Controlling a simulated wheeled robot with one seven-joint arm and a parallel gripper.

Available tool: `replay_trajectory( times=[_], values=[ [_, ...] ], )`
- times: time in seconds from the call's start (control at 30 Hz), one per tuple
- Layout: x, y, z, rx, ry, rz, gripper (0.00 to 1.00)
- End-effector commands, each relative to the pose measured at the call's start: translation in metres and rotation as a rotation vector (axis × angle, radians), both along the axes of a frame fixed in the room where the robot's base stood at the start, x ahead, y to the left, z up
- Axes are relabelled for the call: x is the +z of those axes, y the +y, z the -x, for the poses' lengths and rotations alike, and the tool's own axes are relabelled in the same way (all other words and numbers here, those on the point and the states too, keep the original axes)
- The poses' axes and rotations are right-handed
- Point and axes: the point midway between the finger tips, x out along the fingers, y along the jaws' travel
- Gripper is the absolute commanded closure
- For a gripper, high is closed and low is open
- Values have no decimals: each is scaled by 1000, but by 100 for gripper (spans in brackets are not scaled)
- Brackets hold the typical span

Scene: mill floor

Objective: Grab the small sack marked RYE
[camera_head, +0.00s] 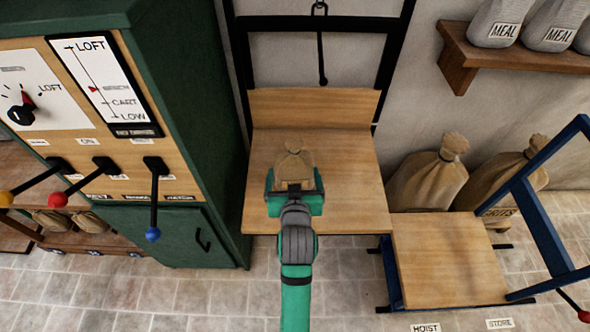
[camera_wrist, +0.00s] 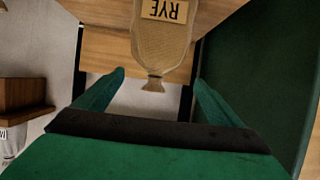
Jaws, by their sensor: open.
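The small tan sack marked RYE (camera_head: 293,162) stands on the wooden hoist platform (camera_head: 345,160). In the wrist view the sack (camera_wrist: 161,45) appears upside down at the top middle, its RYE label readable and its tied neck pointing down between the fingers. My gripper (camera_head: 294,186) is at the sack in the head view and hides its lower part. In the wrist view my gripper (camera_wrist: 160,85) has its green fingers spread apart, one on each side of the sack's neck, with gaps on both sides.
A green cabinet (camera_head: 190,100) with levers stands close on the left. A blue-framed cart (camera_head: 445,255) with a wooden deck is at the right. Large sacks (camera_head: 430,180) stand by the wall, and a shelf (camera_head: 525,62) holds MEAL sacks.

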Motion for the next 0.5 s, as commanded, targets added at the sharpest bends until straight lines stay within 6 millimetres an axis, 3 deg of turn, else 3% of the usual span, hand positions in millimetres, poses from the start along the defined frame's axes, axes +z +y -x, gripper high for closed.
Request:
replay_trajectory(
  times=[0.2,0.5],
  values=[
    [-12,1,-30,0,0,0,10],
    [-18,-1,-51,-1,-1,0,10]
  ],
)
